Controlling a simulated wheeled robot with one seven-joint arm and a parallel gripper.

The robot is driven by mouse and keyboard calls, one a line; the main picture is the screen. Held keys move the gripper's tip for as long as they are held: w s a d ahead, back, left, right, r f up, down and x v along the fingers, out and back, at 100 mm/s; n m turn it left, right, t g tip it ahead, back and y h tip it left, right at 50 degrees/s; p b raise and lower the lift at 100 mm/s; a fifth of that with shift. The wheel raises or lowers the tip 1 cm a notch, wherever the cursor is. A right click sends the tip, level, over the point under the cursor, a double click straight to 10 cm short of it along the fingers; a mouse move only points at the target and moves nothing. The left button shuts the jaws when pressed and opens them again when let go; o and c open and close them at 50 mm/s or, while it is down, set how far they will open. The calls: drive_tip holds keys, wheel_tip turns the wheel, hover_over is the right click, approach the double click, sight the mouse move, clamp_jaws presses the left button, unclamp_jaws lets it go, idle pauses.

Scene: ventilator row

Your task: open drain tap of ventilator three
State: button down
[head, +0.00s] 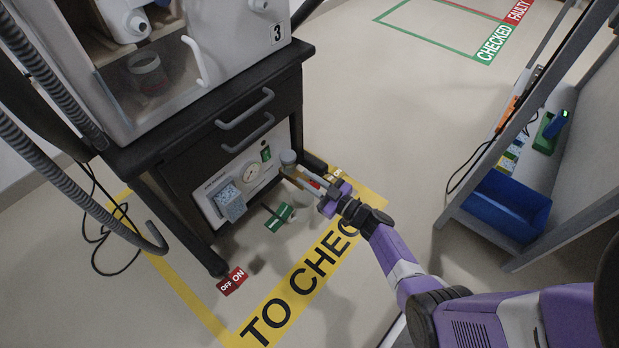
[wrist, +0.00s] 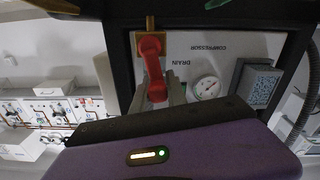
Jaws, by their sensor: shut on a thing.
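Ventilator three (head: 235,55), marked with a 3, stands on a dark trolley with a white compressor panel (head: 207,207) low down. In the wrist view the drain tap's red handle (wrist: 152,58) hangs from a brass fitting (wrist: 150,23) beside the word DRAIN. My gripper (head: 296,174) reaches in from the right at the panel's right end. In the wrist view its grey fingers (wrist: 158,94) are shut on the lower end of the red handle. The fingers hide part of the tap in the head view.
A gauge (wrist: 207,88) and a grey box (wrist: 258,84) sit on the panel beside the tap. Drawer handles (head: 246,122) project above. Red OFF/ON (head: 232,281) and green (head: 279,217) tags show low down. A shelf unit with a blue bin (head: 507,207) stands right; floor between is clear.

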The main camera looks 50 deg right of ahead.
drive_tip(key=shift+s+a+f+n+b, duration=0.1)
drive_tip(key=shift+a+f+n+b, duration=0.5)
drive_tip(key=shift+n, duration=1.65)
drive_tip(key=shift+a+f+n+b, duration=0.4)
drive_tip(key=shift+a+f+n, duration=0.4)
drive_tip(key=shift+n, duration=1.4)
drive_tip(key=shift+s+a+f+n+b, duration=0.1)
drive_tip(key=shift+a+f+n+b, duration=0.5)
drive_tip(key=shift+n, duration=1.65)
drive_tip(key=shift+f, duration=0.15)
drive_tip(key=c, duration=1.3)
unclamp_jaws()
drive_tip(key=shift+w, duration=0.1)
drive_tip(key=s+p, duration=0.2)
drive_tip(key=s, duration=0.6)
drive_tip(key=shift+d+p, duration=0.1)
drive_tip(key=shift+p, duration=0.25)
